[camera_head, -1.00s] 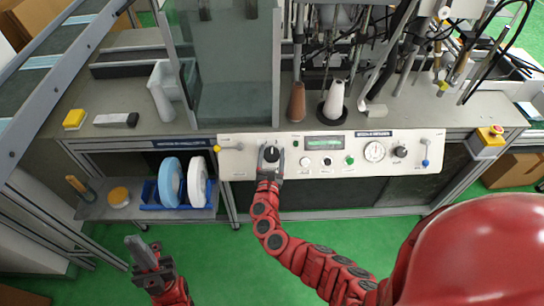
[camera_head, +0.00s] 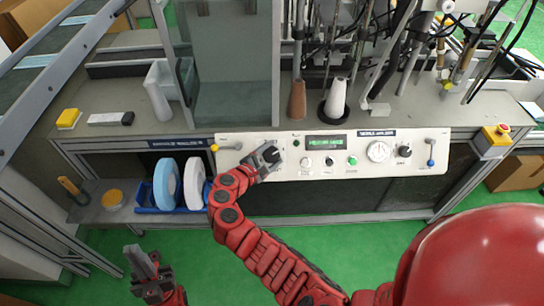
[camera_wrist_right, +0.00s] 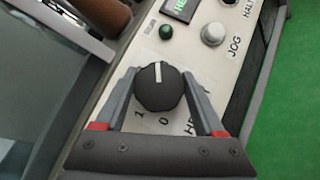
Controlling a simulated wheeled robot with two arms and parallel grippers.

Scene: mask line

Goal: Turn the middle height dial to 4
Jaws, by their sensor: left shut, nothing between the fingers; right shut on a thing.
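The black round dial (camera_wrist_right: 158,90) sits on the white control panel (camera_head: 225,160), at its left part in the head view. In the right wrist view the dial has a white pointer line on its face, and the printed digits 1 and 0 show beside it; other digits are hidden or out of view. My right gripper (camera_wrist_right: 158,78) is shut on the dial, one finger on each side. In the head view this gripper (camera_head: 266,157) is tilted and covers much of the dial. My left gripper (camera_head: 138,256) is shut and empty, low on the left, away from the panel.
The panel also carries a green display (camera_head: 326,142), several buttons, a gauge (camera_head: 378,151) and a blue-ended lever (camera_head: 431,152). A yellow-tipped lever (camera_head: 223,147) is left of the dial. Green floor is clear in front.

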